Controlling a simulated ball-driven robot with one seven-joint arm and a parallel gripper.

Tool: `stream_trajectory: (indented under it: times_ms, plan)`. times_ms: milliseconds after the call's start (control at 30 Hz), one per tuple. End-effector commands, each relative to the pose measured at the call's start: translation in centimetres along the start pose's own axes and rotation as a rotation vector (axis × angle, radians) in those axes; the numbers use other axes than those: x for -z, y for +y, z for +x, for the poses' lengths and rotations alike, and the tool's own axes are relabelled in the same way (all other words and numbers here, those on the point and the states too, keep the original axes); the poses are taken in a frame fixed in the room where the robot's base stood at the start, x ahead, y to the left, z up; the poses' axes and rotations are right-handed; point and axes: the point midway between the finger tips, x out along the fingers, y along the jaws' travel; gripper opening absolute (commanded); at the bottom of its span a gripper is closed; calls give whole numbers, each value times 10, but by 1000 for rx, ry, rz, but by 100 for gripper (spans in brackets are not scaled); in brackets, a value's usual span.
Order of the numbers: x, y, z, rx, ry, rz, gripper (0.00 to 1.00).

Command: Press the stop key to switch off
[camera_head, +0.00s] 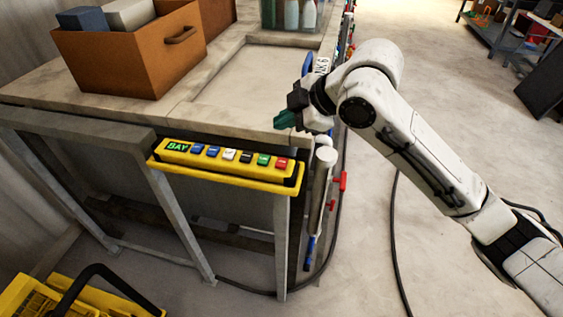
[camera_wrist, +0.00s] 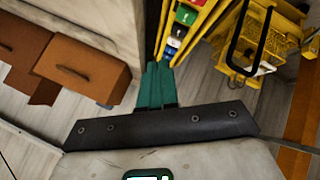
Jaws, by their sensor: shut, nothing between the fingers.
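A yellow key panel (camera_head: 229,162) hangs on the front edge of the workbench. It has a green display reading "BAY" (camera_head: 177,147) and a row of coloured keys: blue ones, a white one, a black one, a green key (camera_head: 263,160) and a red key (camera_head: 281,163) at the right end. Labels on the keys are too small to read. My gripper (camera_head: 284,119), with green fingers, is above and just right of the panel's right end, apart from the keys. In the wrist view the shut fingers (camera_wrist: 155,84) point toward the panel (camera_wrist: 187,28), which shows partly; its green key (camera_wrist: 187,15) is visible.
A brown box (camera_head: 130,55) with grey and blue blocks stands on the bench (camera_head: 250,75). A yellow crate with a black handle (camera_head: 85,295) is on the floor at lower left. Hoses and a pipe with red valves run down the bench's right side.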

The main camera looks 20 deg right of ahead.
Motion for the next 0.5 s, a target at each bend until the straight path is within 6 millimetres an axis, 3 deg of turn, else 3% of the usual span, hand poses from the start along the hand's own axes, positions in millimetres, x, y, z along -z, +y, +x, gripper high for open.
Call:
stream_trajectory:
  times_ms: [500]
  plan:
    - [-34,-34,47,0,0,2,0]
